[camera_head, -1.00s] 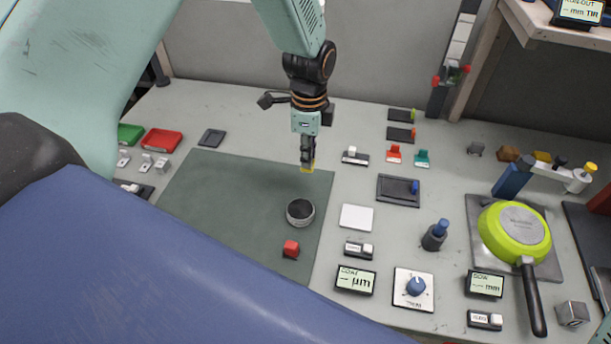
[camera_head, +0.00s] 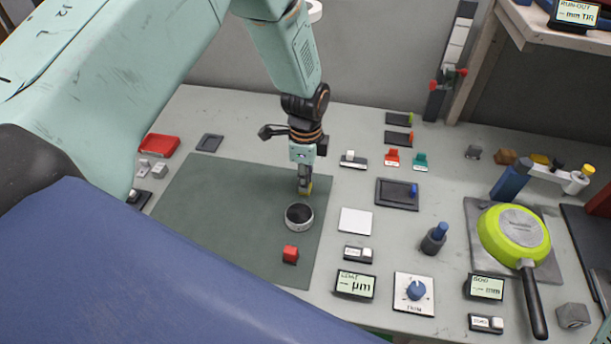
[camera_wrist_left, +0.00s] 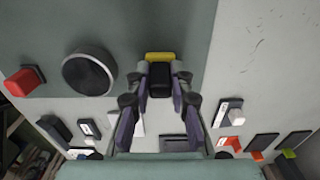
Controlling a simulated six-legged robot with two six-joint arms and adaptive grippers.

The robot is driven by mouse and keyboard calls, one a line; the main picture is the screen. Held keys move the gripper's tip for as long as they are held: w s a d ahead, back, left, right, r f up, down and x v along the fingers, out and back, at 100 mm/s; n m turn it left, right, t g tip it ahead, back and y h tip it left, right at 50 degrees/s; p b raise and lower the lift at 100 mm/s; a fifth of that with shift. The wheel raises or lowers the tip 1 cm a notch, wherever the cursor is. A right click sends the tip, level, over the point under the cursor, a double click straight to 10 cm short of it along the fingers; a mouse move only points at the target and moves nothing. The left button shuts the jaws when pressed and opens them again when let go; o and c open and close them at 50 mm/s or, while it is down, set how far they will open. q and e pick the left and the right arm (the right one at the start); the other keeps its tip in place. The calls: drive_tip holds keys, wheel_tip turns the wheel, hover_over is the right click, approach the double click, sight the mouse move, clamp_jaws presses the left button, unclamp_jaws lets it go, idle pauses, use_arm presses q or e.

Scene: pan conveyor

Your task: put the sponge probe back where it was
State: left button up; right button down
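The sponge probe (camera_head: 307,188) has a dark body and a yellow tip. My left gripper (camera_head: 303,174) is shut on it and points down over the right part of the green mat (camera_head: 200,205). In the head view it hangs just behind the round dark-topped cylinder (camera_head: 299,212); I cannot tell if the tip touches the mat. In the left wrist view the probe's dark body (camera_wrist_left: 159,80) sits between both fingers, with its yellow end (camera_wrist_left: 160,57) beyond them. The cylinder (camera_wrist_left: 88,72) is to the left there, apart from the probe. My right gripper is not in view.
A red block (camera_head: 290,254) stands on the mat in front of the cylinder. Right of the mat are a white square plate (camera_head: 355,221), a dark tray (camera_head: 397,194), a blue-topped post (camera_head: 434,238) and a green pan (camera_head: 513,235). The mat's left part is clear.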

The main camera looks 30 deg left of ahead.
use_arm(q)
drive_tip(key=o, duration=0.3)
drive_tip(key=shift+d, duration=0.1)
drive_tip(key=shift+o, duration=0.6)
drive_tip(key=shift+w+f, duration=0.1)
drive_tip(key=shift+w, duration=0.05)
drive_tip(key=shift+r, duration=0.3)
wheel_tip(320, 180, up, 12)
